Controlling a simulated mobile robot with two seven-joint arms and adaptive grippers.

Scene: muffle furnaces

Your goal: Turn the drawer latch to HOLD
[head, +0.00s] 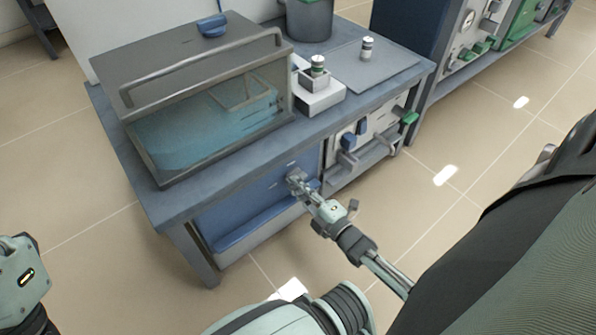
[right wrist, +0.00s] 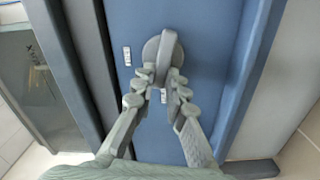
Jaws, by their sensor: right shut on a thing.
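The drawer latch (right wrist: 165,48) is a grey round knob with a raised bar, mounted on the blue drawer front (right wrist: 205,45). In the right wrist view its bar runs nearly up and down. My right gripper (right wrist: 164,80) is shut on the lower end of the bar, one finger on each side. Two small white labels sit by the knob, one to its left (right wrist: 127,56) and one below it (right wrist: 163,96); their words are too small to read. In the head view my right gripper (head: 297,180) reaches the blue drawer front under the bench top and largely covers the latch. My left gripper is out of view.
A glass-fronted box (head: 205,120) with a rail handle stands on the bench (head: 160,205). Right of the drawer is a panel with blue and grey handles (head: 348,158) and a green one (head: 409,118). The tiled floor in front is clear.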

